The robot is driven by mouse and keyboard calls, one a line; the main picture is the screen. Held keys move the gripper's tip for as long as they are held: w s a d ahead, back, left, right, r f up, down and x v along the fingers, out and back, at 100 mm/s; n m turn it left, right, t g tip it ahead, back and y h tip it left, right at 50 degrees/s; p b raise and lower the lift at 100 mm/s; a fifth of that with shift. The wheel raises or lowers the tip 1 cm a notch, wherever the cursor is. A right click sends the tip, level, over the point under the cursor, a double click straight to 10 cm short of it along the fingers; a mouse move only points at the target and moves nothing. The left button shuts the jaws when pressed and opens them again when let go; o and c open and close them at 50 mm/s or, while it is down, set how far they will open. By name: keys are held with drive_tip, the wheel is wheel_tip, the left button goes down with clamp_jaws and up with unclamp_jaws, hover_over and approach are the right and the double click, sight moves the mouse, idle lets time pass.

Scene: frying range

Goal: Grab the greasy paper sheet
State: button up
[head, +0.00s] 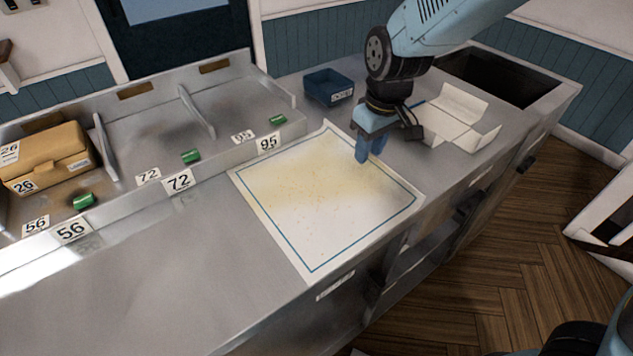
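The greasy paper sheet (318,220) lies flat on the steel counter in the middle of the head view. It is white with a blue border line and yellowish-brown stains, mostly toward its back half. Its front corner reaches near the counter's front edge. My gripper (368,160) is over the sheet's back right part, pointing down. The sheet shows no lift or fold.
A small dark blue bin (328,88) stands behind the sheet. An unfolded white carton (456,118) lies to the right, before a dark opening (500,78) in the counter. Numbered bays with green clips and a brown box (45,158) are at left. The front left counter is clear.

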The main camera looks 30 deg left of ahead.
clamp_jaws()
drive_tip(key=shift+r, duration=0.1)
idle(0.4)
